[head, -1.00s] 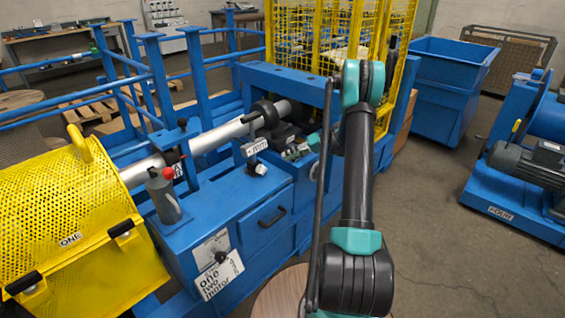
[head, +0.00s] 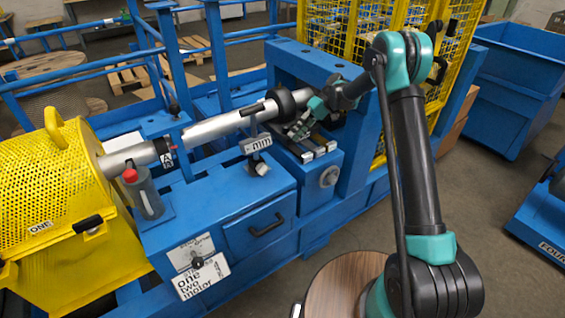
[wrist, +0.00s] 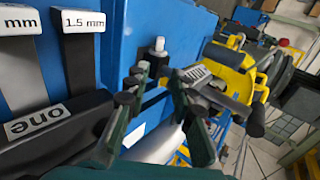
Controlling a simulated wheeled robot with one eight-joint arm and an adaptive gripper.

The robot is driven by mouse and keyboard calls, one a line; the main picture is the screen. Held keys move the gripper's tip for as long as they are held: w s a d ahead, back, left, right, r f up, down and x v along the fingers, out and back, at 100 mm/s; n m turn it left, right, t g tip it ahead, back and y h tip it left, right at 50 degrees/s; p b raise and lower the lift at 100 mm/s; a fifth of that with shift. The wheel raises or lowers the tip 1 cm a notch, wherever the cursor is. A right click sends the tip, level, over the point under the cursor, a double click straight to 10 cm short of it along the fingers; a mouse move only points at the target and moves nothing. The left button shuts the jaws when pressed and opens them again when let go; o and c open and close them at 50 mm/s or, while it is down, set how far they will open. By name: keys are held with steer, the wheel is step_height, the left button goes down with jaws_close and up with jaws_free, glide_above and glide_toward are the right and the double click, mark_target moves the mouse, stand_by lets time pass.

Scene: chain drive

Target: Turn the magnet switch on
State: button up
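No part in view is labelled as a magnet switch, so I cannot tell which one it is. A dark knob (head: 197,263) sits on the white "one two motor" label plate on the blue bench front. A grey cylinder with a red top (head: 145,192) stands on the bench at the left. A black-and-white "mm" piece (head: 258,143) sits near the silver shaft. My gripper (head: 301,128) is at the machine's right part, beside the shaft. In the wrist view its fingers (wrist: 158,88) are apart with nothing clearly held; a small pale stud (wrist: 157,47) shows beyond them.
A silver shaft (head: 222,124) runs across the blue bench (head: 215,205). A yellow perforated guard (head: 40,170) is at the left and a yellow cage (head: 325,25) behind. Plates labelled "1.5 mm" (wrist: 84,20) lie close to the gripper. Floor is free at the lower right.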

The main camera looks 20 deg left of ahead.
mark_target(264, 170)
steer(key=x, duration=1.7)
steer(key=shift+s, duration=0.1)
jaws_close()
